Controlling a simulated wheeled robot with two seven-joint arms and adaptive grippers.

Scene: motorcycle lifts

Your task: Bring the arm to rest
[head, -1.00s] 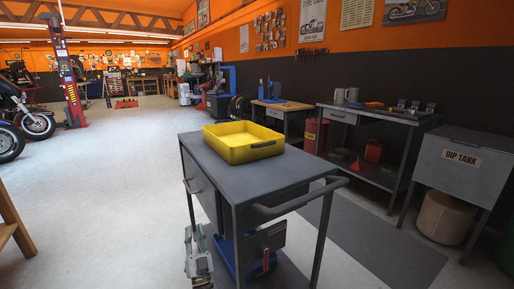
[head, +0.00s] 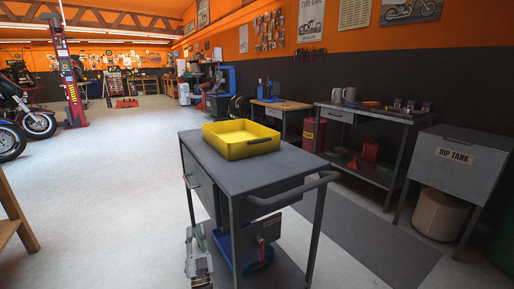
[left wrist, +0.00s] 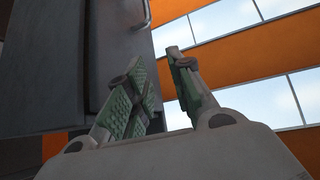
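My left gripper (head: 196,232) shows in the head view at the left side of the grey cart (head: 225,172), low beside its legs, with its fingers pointing up. In the left wrist view its two green-padded fingers (left wrist: 155,58) stand apart with nothing between them. A dark grey panel with a handle (left wrist: 140,14) rises behind the fingers in that view. My right gripper is not in view.
A yellow tray (head: 241,149) sits on the cart's top. A blue tray (head: 257,264) and a grey box (head: 246,236) show below it. A dip tank (head: 456,165) and a workbench (head: 378,113) stand at the right.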

